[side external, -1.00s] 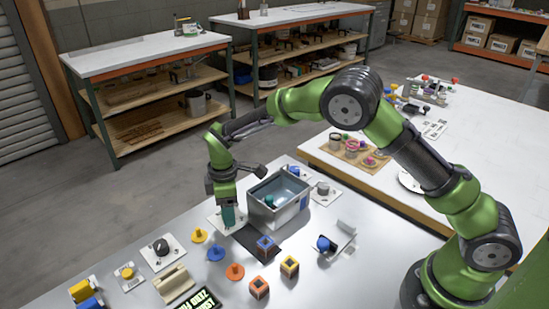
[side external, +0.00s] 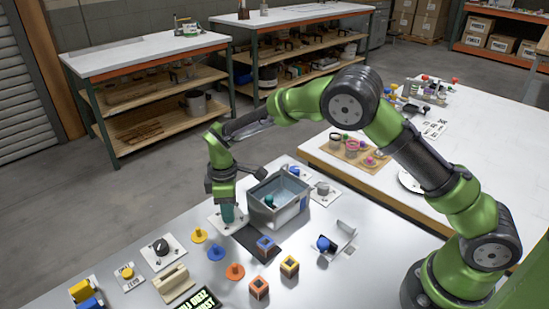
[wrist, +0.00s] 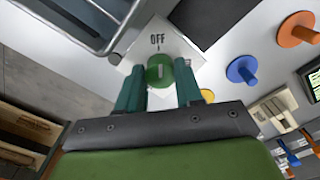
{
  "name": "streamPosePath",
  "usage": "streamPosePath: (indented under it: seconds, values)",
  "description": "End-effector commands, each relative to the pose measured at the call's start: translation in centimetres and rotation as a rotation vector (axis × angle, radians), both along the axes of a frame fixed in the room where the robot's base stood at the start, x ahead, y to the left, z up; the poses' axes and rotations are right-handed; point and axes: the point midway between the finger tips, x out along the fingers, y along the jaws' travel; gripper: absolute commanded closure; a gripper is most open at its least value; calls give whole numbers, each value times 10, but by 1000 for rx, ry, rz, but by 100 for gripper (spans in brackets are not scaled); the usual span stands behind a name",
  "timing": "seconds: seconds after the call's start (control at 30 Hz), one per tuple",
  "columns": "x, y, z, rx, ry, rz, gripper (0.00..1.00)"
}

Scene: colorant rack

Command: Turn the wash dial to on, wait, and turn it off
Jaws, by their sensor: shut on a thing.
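The wash dial (wrist: 160,71) is a round green knob on a white plate (wrist: 185,47). In the wrist view the plate's "OFF" label shows just beyond the knob, and a small pale mark on the knob's top seems to face it. Any other label is hidden. My gripper (wrist: 159,78) has its teal fingers on both sides of the knob and is shut on it. In the side external view my gripper (side external: 228,214) points down at the plate beside the grey bin, and its fingers hide the knob.
The grey metal bin (side external: 301,212) stands close on the right of my gripper. A dark mat (side external: 250,238) lies in front. Yellow (side external: 199,235), blue (side external: 216,252) and orange (side external: 235,271) pegged discs and several cubes lie nearer the camera.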

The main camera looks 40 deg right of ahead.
Motion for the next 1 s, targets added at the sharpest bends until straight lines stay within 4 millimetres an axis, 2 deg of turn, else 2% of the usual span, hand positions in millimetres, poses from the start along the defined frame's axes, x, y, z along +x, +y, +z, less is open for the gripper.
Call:
streamPosePath:
  seconds: [1.0]
  values:
    - [-1,2,1,1,0,-926,95]
